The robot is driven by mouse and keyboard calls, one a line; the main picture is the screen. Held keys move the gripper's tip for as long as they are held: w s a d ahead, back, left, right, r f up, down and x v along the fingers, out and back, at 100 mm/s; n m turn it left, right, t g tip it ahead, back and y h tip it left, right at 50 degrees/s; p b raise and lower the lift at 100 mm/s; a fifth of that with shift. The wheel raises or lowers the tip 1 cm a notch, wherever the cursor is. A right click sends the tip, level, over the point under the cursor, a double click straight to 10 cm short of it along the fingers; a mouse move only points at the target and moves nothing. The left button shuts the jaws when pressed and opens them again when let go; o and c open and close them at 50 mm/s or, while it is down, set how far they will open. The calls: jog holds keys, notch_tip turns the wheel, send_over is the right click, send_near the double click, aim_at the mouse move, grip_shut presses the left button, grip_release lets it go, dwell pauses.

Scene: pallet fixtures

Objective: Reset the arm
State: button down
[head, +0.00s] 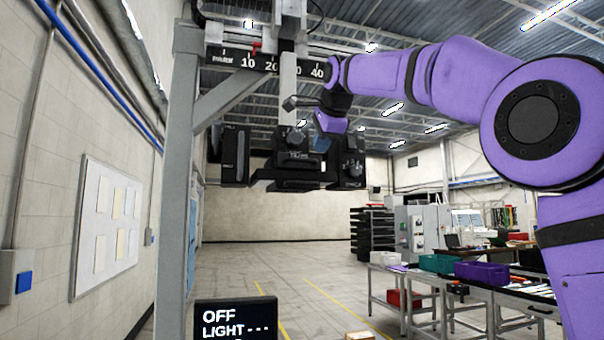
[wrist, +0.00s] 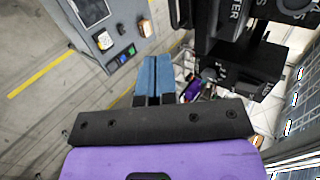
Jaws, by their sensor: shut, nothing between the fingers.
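My purple arm (head: 430,78) reaches in from the right of the head view, its wrist bent down beside a black device (head: 295,175) that hangs from a grey frame. My gripper (wrist: 154,62) shows in the wrist view with its two blue fingers together, shut and empty. In the wrist view the black device (wrist: 255,70) is close to the right of the fingers; I cannot tell whether anything touches.
A grey post (head: 178,200) and a numbered scale beam (head: 270,63) stand close to the arm. A grey control box (wrist: 112,30) with coloured buttons is left of the fingers. A display (head: 236,318) reads OFF. Tables with bins (head: 482,273) stand right; the middle floor is open.

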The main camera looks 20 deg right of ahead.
jog(key=s+d+f+n+g, duration=0.2)
jog(key=s+f+n, duration=0.7)
jog(key=s+f, duration=0.9)
jog(key=s+d+f+n+g, duration=0.2)
jog(key=s+f+n, duration=0.6)
jog(key=s+f, duration=1.1)
notch_tip(320, 180, down, 4)
jog(key=shift+s+d+r+n+g, duration=0.2)
jog(key=shift+d+n+g, duration=0.1)
jog(key=shift+n+g, duration=0.15)
